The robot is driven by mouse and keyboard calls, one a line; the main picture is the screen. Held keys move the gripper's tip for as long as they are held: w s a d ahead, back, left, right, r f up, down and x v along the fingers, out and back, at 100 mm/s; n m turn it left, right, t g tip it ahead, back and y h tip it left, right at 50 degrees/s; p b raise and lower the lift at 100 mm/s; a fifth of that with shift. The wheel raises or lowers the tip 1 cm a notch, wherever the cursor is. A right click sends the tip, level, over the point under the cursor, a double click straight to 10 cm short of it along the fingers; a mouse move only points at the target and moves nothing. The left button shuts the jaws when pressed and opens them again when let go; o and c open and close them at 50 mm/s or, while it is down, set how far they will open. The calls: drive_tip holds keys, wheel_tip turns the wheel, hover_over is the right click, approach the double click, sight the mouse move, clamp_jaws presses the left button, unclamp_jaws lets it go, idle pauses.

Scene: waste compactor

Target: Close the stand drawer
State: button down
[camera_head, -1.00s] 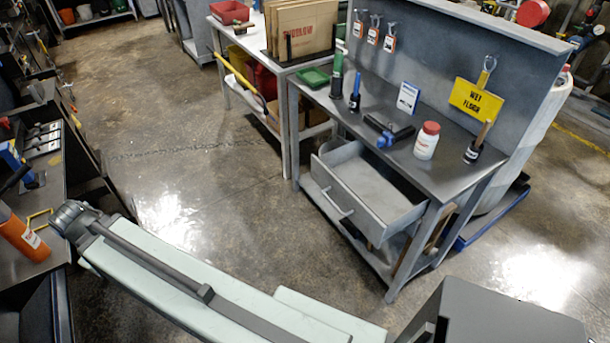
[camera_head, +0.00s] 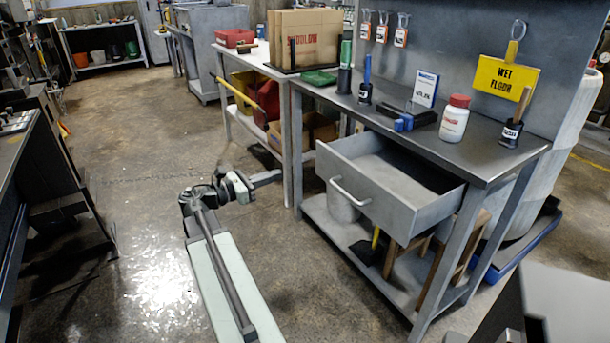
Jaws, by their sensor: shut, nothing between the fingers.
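The grey stand drawer (camera_head: 395,205) is pulled well out from under the dark top of the stand (camera_head: 440,150). Its open interior shows, and a pale bar handle (camera_head: 349,191) is on its front. My arm reaches forward from the bottom of the picture and bends right at its end. My gripper (camera_head: 268,179) is small in the picture, to the left of the drawer front and apart from it. It is shut and holds nothing. Its fingertips are hard to make out.
A white bottle with a red cap (camera_head: 454,122), a blue-black tool (camera_head: 410,121) and cups stand on the stand top. A lower shelf (camera_head: 335,232) holds a bucket and a wooden stool. A white table (camera_head: 262,68) stands behind. The floor left of my arm is clear.

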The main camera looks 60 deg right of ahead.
sight(320, 160)
drive_tip(key=x, duration=1.3)
drive_tip(key=shift+s+d, duration=0.2)
drive_tip(key=shift+d, duration=0.15)
